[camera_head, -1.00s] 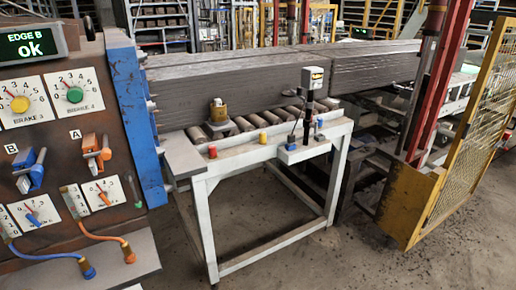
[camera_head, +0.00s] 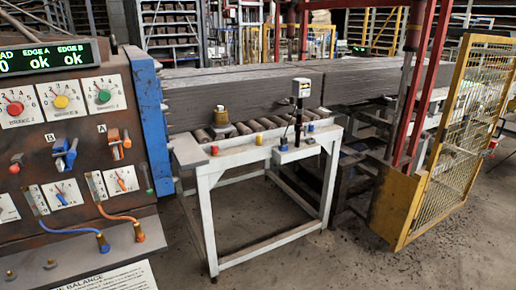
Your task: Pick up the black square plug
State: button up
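I cannot make out a black square plug in this view. A control panel (camera_head: 85,130) stands at the left. My gripper is not in view.
A yellow mesh gate (camera_head: 455,140) and red posts (camera_head: 410,90) stand at the right. Long grey slabs (camera_head: 240,95) lie behind the table. A printed sheet (camera_head: 110,280) is at the bottom left. The concrete floor (camera_head: 290,265) in front of the table is clear.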

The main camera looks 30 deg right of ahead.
aim_at(283, 141)
jog(key=u, duration=0.4)
jog(key=i, duration=1.3)
jog(key=z, duration=0.5)
jog(key=i, duration=0.45)
jog(key=z, duration=0.2)
jog(key=k, duration=0.9)
jog(key=z, duration=0.05)
